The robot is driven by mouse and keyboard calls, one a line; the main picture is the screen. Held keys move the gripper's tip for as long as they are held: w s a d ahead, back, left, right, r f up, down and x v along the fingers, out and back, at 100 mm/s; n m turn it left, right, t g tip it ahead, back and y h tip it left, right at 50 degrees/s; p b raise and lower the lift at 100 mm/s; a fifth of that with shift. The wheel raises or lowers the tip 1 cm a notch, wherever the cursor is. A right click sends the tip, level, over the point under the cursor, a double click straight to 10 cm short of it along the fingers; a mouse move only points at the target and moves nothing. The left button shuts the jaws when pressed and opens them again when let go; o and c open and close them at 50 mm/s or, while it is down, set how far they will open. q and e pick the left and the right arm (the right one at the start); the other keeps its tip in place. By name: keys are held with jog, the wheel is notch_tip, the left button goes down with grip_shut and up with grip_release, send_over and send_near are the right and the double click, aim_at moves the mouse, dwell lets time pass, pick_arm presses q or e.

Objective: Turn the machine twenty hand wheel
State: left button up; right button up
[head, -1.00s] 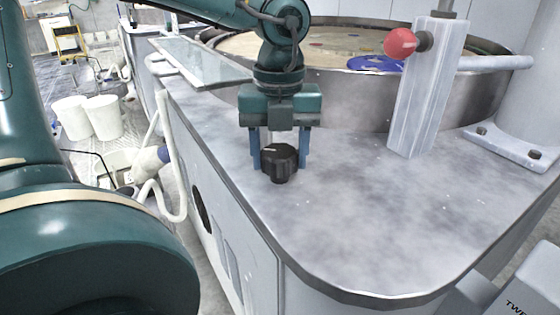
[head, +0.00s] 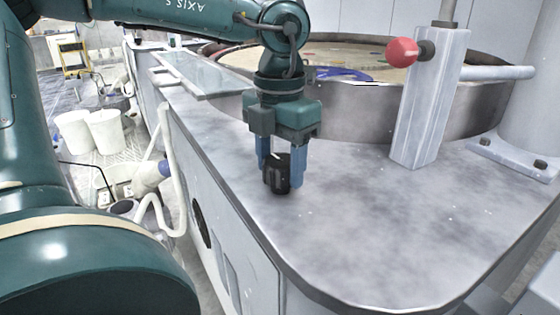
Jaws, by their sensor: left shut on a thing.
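The hand wheel (head: 277,181) is a small black ribbed knob with a white mark on top. It sits on the grey mottled machine top (head: 370,215), near its left edge. My left gripper (head: 281,176) points down over the knob, with one blue finger on each side. It is shut on the knob, and the fingers hide part of its sides. My right gripper is not in view.
A square post (head: 428,110) with a red ball knob (head: 401,51) stands to the right. Behind is a round metal basin (head: 395,112) holding a platen. A glassy panel (head: 205,75) lies at the back left. The front of the machine top is clear.

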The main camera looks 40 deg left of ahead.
aim_at(280, 161)
pick_arm(q)
jog(key=shift+m, duration=0.4)
jog(key=o, duration=1)
jog(key=shift+c, duration=0.2)
notch_tip(280, 161, up, 13)
jog(key=p, duration=0.2)
jog(key=shift+r, duration=0.1)
